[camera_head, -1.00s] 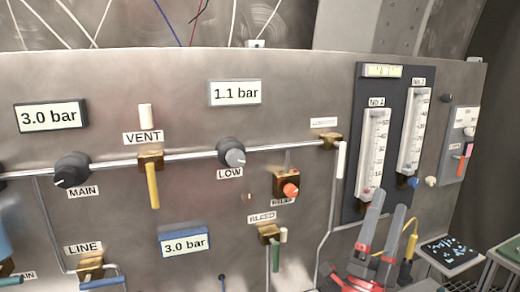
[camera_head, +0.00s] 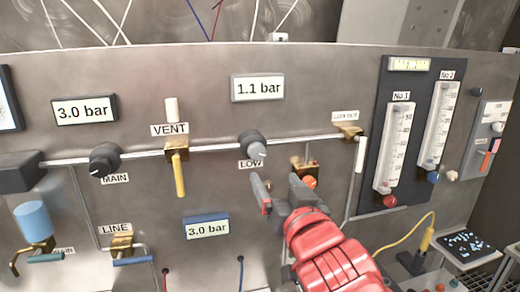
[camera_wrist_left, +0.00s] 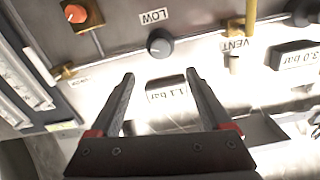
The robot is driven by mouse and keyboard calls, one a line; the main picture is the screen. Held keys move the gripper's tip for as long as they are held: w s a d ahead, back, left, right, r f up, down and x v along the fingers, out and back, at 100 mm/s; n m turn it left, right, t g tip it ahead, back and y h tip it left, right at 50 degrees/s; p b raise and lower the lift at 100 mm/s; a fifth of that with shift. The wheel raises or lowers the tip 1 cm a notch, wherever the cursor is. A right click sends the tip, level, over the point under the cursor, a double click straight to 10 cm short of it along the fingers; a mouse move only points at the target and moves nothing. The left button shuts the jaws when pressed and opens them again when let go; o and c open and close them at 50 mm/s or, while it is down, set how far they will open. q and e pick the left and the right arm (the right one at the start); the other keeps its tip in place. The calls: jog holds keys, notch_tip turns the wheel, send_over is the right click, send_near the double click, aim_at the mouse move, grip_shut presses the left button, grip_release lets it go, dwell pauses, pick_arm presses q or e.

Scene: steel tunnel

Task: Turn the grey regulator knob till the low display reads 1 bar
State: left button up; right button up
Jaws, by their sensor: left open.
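The grey regulator knob (camera_head: 253,143), above the LOW label, is on the steel panel; it also shows in the left wrist view (camera_wrist_left: 160,43). The low display (camera_head: 258,87) above it reads 1.1 bar. My left gripper (camera_head: 279,186) is open and empty, below and slightly right of the knob, apart from it. Its fingers partly cover the relief valve area in the head view. In the left wrist view the open fingers (camera_wrist_left: 160,78) show with the knob beyond their tips. My right gripper is in neither view.
The VENT valve (camera_head: 178,165) with its yellow lever is left of the knob. The MAIN knob (camera_head: 104,159) is further left. An orange relief knob (camera_head: 309,182) is close behind my gripper. Flow tubes (camera_head: 394,150) stand at the right. The panel directly around the knob is clear.

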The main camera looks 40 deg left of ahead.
aim_at(258, 153)
pick_arm(q)
jog(key=p+x, duration=0.6)
jog(key=x, duration=0.6)
jog(key=shift+a+r, duration=0.1)
jog(key=shift+a, duration=0.05)
jog(key=shift+w+a+p, duration=0.3)
jog(key=shift+w+a, duration=0.1)
jog(key=shift+a, duration=0.05)
grip_shut()
jog(key=n+b, duration=0.1)
jog(key=b, duration=0.3)
jog(key=shift+f+n+b, duration=0.35)
jog(key=shift+n, duration=0.05)
jog(key=shift+r, duration=0.25)
